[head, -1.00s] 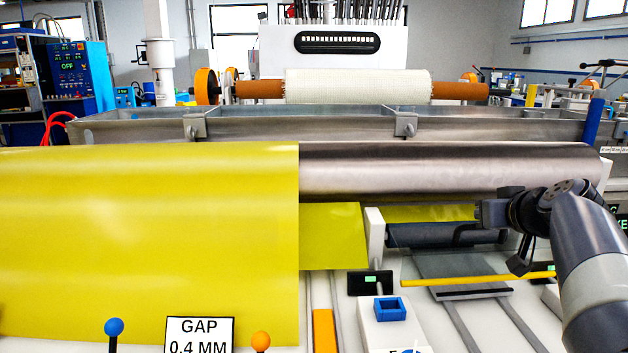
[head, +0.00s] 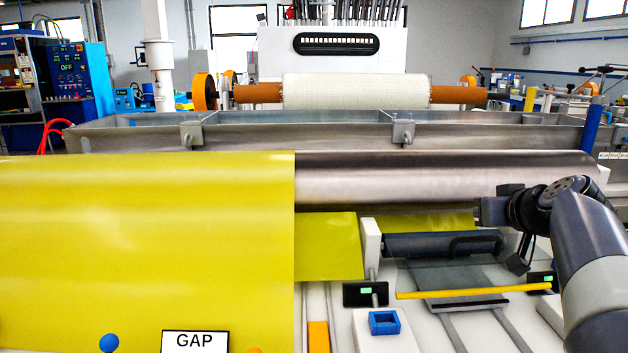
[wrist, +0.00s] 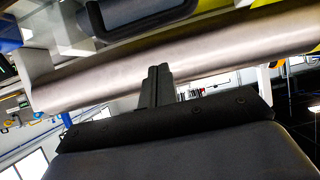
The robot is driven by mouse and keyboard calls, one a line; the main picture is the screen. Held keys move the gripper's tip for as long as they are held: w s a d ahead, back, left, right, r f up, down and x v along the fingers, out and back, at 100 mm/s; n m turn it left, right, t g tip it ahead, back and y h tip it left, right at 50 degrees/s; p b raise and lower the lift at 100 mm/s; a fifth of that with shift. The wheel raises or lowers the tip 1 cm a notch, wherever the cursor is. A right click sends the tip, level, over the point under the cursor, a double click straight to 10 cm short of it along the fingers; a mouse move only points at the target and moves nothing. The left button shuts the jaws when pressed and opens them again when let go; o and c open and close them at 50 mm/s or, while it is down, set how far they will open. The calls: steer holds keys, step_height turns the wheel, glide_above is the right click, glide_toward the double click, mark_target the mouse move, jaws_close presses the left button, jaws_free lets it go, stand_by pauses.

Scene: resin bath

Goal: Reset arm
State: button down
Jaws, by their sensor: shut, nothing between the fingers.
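My gripper (head: 484,211) is at the right in the head view, in front of the bare right end of the metal roller (head: 430,173). In the wrist view its fingers (wrist: 158,82) are together and empty, in front of the roller (wrist: 200,66). I cannot tell whether the fingertips touch the roller.
A yellow sheet (head: 150,240) covers the roller's left part. A metal trough (head: 300,130) lies behind the roller.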

steer(key=s+f+v, duration=0.1)
steer(key=f+v, duration=0.1)
steer(key=v, duration=0.7)
glide_above(477, 261)
steer(key=w, duration=0.1)
step_height(477, 261, down, 2)
steer(key=shift+f, duration=0.1)
steer(key=shift+w+f+b, duration=0.65)
steer(key=shift+b, duration=0.05)
steer(key=s+f+b, duration=0.2)
steer(key=f, duration=0.1)
steer(key=shift+s+f+b, duration=0.1)
steer(key=shift+f+b, duration=0.05)
steer(key=shift+b, duration=0.2)
steer(key=shift+a+r+p, duration=0.1)
steer(key=shift+r+p, duration=0.75)
steer(key=shift+p, duration=0.3)
steer(key=shift+w+r+p, duration=0.1)
steer(key=shift+w+p, duration=0.25)
steer(key=shift+p, duration=0.05)
steer(key=w+r+p, duration=0.1)
steer(key=p, duration=0.5)
steer(key=shift+w+r, duration=0.25)
steer(key=shift+r, duration=0.15)
steer(key=shift+w+r+g+p, duration=0.2)
steer(key=shift+g+p, duration=0.3)
steer(key=shift+p, duration=0.7)
